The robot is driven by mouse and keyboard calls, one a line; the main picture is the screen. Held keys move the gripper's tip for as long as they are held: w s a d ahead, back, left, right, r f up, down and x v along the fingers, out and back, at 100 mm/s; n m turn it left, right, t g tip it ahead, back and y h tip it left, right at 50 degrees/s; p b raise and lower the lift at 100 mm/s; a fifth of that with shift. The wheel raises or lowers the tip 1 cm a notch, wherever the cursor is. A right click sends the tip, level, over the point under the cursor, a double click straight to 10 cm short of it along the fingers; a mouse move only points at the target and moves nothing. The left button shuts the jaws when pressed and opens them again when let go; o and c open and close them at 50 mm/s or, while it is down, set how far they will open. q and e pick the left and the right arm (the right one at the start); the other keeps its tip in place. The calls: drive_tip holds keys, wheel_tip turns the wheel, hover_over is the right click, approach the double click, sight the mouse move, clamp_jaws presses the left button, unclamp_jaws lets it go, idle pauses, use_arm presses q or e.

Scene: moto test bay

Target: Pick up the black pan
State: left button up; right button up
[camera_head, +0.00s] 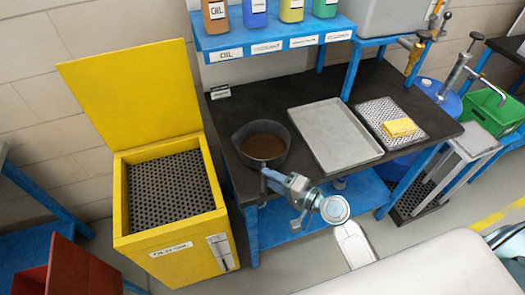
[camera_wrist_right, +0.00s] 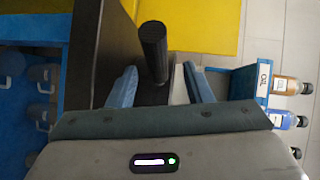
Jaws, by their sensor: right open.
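The black pan (camera_head: 262,142), round with dark brown contents, sits on the left part of the dark workbench (camera_head: 300,88). My right gripper (camera_head: 274,181) is at the bench's front edge, just below the pan in the head view. Its jaws are open. In the right wrist view, a black ribbed cylinder (camera_wrist_right: 153,45), which looks like the pan's handle, shows between the two blue fingers of my right gripper (camera_wrist_right: 160,70), with a gap on each side. The pan's bowl cannot be made out there. My left gripper is not in view.
A yellow open-lidded bin (camera_head: 178,248) stands left of the bench. A grey tray (camera_head: 335,137) lies right of the pan, beside a perforated mat with a yellow sponge (camera_head: 399,127). A blue shelf (camera_head: 270,38) with several bottles hangs above the bench's back.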

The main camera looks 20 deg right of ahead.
sight(260, 161)
drive_tip(key=shift+w+a+p, duration=0.35)
drive_tip(key=shift+w+p, duration=0.15)
drive_tip(key=shift+w, duration=0.05)
drive_tip(key=p+x, duration=0.1)
drive_tip(key=x, duration=0.2)
drive_tip(key=shift+w+a+f+p, duration=0.1)
drive_tip(key=shift+w+a+p, duration=0.1)
drive_tip(key=shift+p, duration=0.15)
drive_tip(key=shift+w+a+f, duration=0.15)
drive_tip(key=shift+w+f, duration=0.05)
drive_tip(key=shift+w, duration=0.1)
drive_tip(key=shift+s, duration=0.1)
drive_tip(key=shift+c, duration=0.5)
drive_tip(key=c, duration=0.3)
clamp_jaws()
